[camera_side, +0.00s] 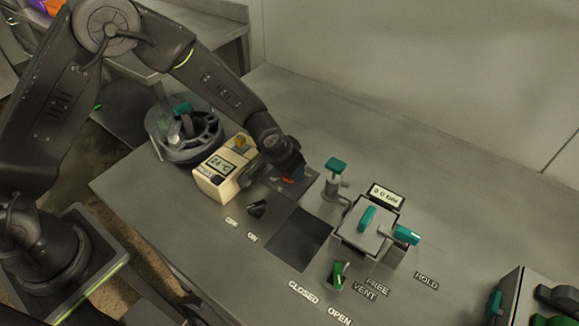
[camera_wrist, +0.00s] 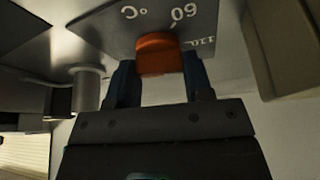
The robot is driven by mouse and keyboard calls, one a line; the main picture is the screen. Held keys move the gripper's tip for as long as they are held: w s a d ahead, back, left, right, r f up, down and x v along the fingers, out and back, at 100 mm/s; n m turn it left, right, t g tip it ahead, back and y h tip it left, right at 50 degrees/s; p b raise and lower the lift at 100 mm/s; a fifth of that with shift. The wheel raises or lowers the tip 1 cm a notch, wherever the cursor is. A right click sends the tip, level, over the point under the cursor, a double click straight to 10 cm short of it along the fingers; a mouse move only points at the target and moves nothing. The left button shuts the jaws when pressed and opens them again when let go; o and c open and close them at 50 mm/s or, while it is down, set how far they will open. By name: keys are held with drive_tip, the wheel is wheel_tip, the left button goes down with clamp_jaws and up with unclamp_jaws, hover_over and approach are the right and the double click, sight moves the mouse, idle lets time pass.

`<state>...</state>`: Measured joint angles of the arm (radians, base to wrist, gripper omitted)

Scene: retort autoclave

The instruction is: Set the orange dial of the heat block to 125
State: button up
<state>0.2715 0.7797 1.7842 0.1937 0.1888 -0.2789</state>
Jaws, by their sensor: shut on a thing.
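The orange dial (camera_wrist: 159,52) sits on a grey plate (camera_wrist: 98,30) in the wrist view. The plate has white marks reading °C, 60 and 110, upside down in this view. My gripper (camera_wrist: 160,72) is shut on the dial, with one dark blue finger on each side of it. In the side view my gripper (camera_side: 287,173) points down over the grey plate, and only a bit of orange shows below it. A cream box with a display (camera_side: 225,172) reading 24 °C stands just left of the plate. The mark the dial points at is unclear.
A dark square plate (camera_side: 299,240) lies in front. A teal-handled valve (camera_side: 336,168) stands close on the right, beside a lidded vessel (camera_side: 367,222) with teal handles. A black switch knob (camera_side: 257,209) and a round grey pot (camera_side: 185,150) are on the left.

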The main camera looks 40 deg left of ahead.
drive_tip(key=o, duration=0.9)
drive_tip(key=v, duration=1.4)
drive_tip(key=shift+w, duration=0.1)
